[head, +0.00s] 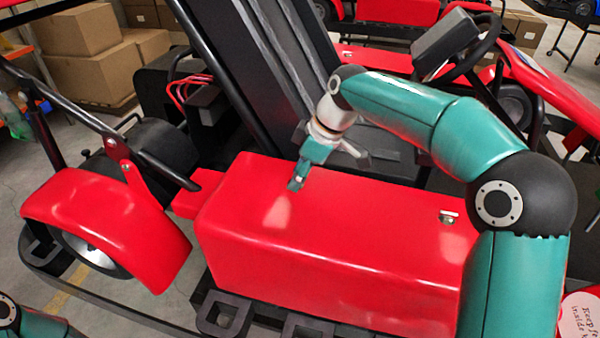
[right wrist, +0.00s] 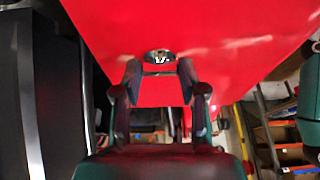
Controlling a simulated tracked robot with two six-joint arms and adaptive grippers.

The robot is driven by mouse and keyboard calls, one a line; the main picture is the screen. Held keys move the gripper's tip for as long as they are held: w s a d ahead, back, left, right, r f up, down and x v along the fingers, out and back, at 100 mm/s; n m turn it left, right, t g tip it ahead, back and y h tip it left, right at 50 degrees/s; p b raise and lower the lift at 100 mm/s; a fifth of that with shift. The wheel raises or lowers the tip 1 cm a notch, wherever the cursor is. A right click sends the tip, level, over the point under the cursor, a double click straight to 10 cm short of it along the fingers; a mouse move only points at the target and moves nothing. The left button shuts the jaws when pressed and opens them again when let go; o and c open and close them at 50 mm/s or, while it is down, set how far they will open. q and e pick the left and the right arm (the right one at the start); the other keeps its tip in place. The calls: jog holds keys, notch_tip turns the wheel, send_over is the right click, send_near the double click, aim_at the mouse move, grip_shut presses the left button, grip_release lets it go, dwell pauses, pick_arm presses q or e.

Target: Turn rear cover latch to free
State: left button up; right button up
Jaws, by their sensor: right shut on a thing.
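The red side cover (head: 330,235) is a long box on the kart's side. One small metal latch (head: 448,217) shows near its right end. My right gripper (head: 297,183) reaches down onto the cover's top near its left, rear end and hides the spot there. In the right wrist view, a small round metal latch (right wrist: 158,56) sits in the red surface, between and just past the fingertips of my right gripper (right wrist: 159,68). The gripper is shut on this rear cover latch. Which way the latch is turned is too small to tell. My left gripper is out of view.
A red rear fender (head: 105,215) over a wheel stands left of the cover. The black seat (head: 270,80) rises behind, and the steering wheel (head: 480,45) is at the upper right. Cardboard boxes (head: 90,60) stand at the back left.

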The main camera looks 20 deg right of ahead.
jog(key=o, duration=1.1)
jog(key=shift+o, duration=0.2)
jog(key=v, duration=1.2)
jog(key=shift+d+f, duration=0.1)
jog(key=shift+f, duration=0.1)
